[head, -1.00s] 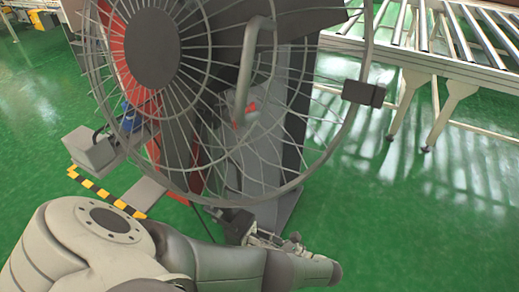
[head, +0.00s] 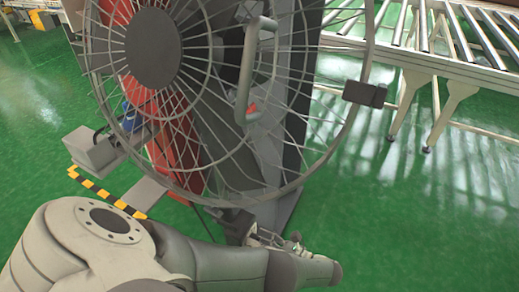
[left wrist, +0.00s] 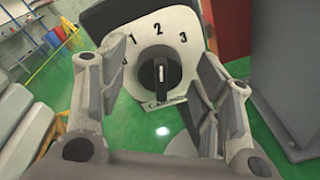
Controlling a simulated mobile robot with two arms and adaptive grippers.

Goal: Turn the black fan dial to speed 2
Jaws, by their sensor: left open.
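The black fan dial (left wrist: 160,74) sits on a white round face (left wrist: 138,58) in the left wrist view. The numbers 1, 2 and 3 show around its top, with a partly hidden mark at the left. The dial's ridge stands about upright, in line with the 2. My left gripper (left wrist: 164,76) is open, one finger on each side of the dial; contact is not visible. In the head view my left gripper (head: 262,236) is low by the bottom edge of the caged fan (head: 152,48), where the dial is hidden. My right gripper is not in view.
The fan's wire guard fills the upper middle of the head view. A roller conveyor (head: 455,62) stands at the upper right. A grey box (head: 92,150) and yellow-black striped edging (head: 105,195) lie left of the fan. Green floor is clear at the right.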

